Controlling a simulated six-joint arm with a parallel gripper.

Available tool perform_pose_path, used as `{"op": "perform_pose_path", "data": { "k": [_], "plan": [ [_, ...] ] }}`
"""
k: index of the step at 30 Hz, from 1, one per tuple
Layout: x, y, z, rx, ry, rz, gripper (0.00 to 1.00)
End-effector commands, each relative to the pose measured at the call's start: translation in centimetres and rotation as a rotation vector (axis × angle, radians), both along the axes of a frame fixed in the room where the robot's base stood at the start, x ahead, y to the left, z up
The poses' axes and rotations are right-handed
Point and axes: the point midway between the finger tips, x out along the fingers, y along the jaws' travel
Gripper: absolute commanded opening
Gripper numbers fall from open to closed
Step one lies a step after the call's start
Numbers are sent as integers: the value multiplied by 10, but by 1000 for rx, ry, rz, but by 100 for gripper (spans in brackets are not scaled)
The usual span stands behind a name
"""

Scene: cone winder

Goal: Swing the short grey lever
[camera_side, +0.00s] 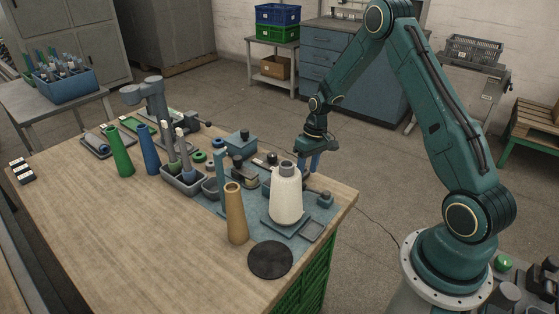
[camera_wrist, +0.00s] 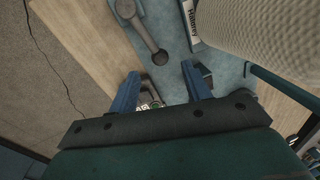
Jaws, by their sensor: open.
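A short grey lever (camera_wrist: 146,32) shows at the top of the wrist view. It runs from a round hub at the upper left down to a rounded end above the space between my fingers. My gripper (camera_wrist: 161,88) is open, with its two blue fingers apart and nothing between them that I can see held. The lever's end lies just beyond the fingertips, and contact cannot be told. In the side view my gripper (camera_side: 313,161) hangs at the far side of the white yarn cone (camera_side: 286,198). The lever is hard to make out there.
The yarn cone also fills the wrist view's upper right (camera_wrist: 268,38), close to my right finger. A tan cone (camera_side: 236,214) and a dark round disc (camera_side: 270,260) are nearer the front. Green (camera_side: 120,152) and blue (camera_side: 149,150) cones stand left. The table's (camera_side: 130,235) left front is clear.

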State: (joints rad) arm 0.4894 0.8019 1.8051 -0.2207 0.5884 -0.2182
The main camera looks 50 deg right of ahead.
Motion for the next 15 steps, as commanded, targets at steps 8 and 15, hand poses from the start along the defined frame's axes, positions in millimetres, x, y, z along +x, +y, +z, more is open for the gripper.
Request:
{"op": "perform_pose_path", "data": {
  "k": [8, 15],
  "plan": [
    [1, 7, -38, 1, 3, 0, 48],
    [2, 10, -53, 0, 1, 0, 48]
  ]
}}
